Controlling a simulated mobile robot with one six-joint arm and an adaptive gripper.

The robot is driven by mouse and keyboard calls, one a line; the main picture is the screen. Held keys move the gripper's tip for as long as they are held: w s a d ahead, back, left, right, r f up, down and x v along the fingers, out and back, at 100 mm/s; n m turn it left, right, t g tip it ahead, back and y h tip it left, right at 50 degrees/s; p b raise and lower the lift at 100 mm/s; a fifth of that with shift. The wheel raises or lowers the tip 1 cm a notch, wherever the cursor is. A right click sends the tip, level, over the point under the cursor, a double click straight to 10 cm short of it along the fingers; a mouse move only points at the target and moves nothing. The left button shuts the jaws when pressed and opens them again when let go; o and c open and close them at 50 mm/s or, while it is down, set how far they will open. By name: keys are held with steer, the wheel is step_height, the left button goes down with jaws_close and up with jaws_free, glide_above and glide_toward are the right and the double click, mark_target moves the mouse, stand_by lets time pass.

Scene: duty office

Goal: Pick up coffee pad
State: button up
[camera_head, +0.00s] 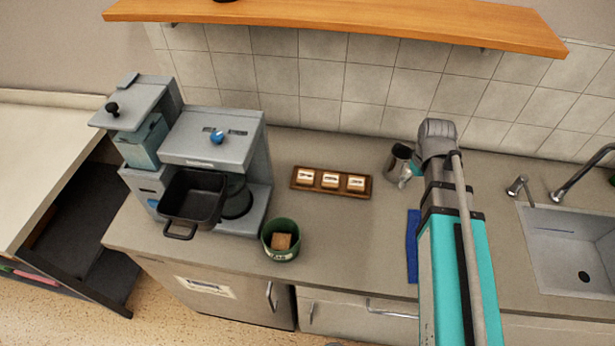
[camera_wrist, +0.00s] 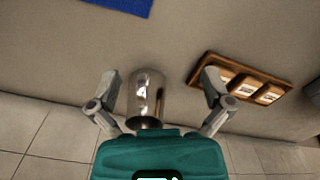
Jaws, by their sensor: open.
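A brown wooden tray (camera_head: 332,192) lies on the counter with three small pale blocks with dark markings (camera_head: 331,180) in a row. The tray also shows at the right of the wrist view (camera_wrist: 205,70). A green tub (camera_head: 282,254) holds a brown, squarish piece (camera_head: 281,241). I cannot tell which of these is the coffee pad. My gripper (camera_wrist: 160,82) is open, its fingers spread wide in the wrist view. A shiny metal jug (camera_wrist: 147,96) shows between the fingers; contact is unclear. In the head view my arm mostly hides the gripper, beside the jug (camera_head: 397,161).
A grey coffee machine (camera_head: 212,143) with a black square pan (camera_head: 193,197) stands at the left. A blue cloth (camera_head: 412,245) lies beside my arm. A sink (camera_head: 578,245) is at the right. An orange shelf (camera_head: 340,22) hangs above. The counter before the tray is clear.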

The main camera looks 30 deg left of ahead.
steer(key=w+a+r+n, duration=0.1)
steer(key=a+n, duration=0.6)
steer(key=a, duration=0.9)
steer(key=r+n+p, duration=0.1)
steer(key=n+p, duration=0.1)
steer(key=n, duration=0.4)
glide_above(306, 175)
steer(key=shift+a, duration=0.1)
steer(key=shift+f+b, duration=0.2)
steer(key=shift+b, duration=0.1)
step_height(306, 175, down, 8)
steer(key=b, duration=0.8)
steer(key=shift+f, duration=0.15)
steer(key=shift+f+b, duration=2.6)
steer(key=shift+b, duration=0.15)
steer(key=c, duration=0.8)
